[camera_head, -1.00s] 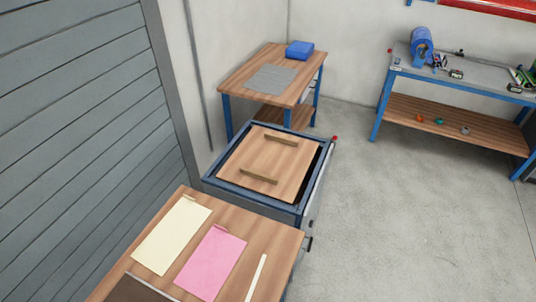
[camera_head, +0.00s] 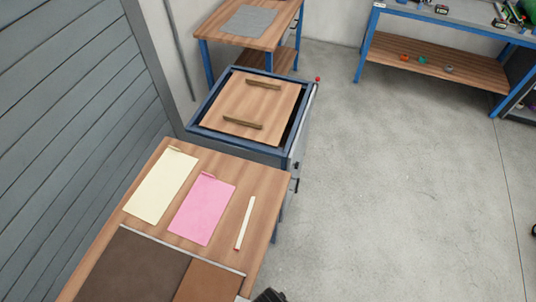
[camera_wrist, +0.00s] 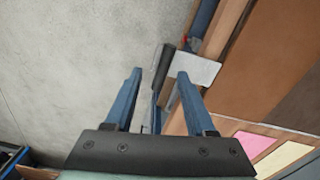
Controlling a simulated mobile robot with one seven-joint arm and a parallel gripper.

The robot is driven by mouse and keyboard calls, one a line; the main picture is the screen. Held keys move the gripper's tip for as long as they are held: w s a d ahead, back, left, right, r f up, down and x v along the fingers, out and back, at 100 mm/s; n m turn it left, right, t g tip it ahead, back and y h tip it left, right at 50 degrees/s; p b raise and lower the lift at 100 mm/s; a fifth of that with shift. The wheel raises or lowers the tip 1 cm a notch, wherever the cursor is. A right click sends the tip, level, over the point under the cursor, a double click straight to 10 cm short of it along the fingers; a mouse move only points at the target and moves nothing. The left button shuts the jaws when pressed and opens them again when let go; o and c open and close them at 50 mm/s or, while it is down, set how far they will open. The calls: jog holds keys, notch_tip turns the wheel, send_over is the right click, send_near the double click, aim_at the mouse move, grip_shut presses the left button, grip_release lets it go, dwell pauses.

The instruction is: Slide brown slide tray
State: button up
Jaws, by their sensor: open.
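In the head view, a brown panel (camera_head: 208,284) lies on the near wooden table beside a dark brown panel (camera_head: 134,266); I cannot tell for sure which is the slide tray. Both are cut off by the lower picture edge. The wrist view shows the brown panel (camera_wrist: 252,75) and the dark brown one (camera_wrist: 301,103). A pale plate (camera_wrist: 199,68) juts from the table's edge, with a dark handle-like bar (camera_wrist: 163,66) beside it. My gripper (camera_wrist: 158,74) is open, its blue fingers apart. The bar appears between the fingertips; contact cannot be told.
A cream sheet (camera_head: 161,187), a pink sheet (camera_head: 203,209) and a pale stick (camera_head: 245,222) lie on the near table (camera_head: 272,185). Beyond stands a blue-framed unit with a two-handled wooden lid (camera_head: 254,105). Open concrete floor (camera_head: 400,190) is to the right.

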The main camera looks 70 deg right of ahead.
notch_tip(320, 180, up, 8)
jog(key=shift+r, duration=0.15)
dwell(0.8)
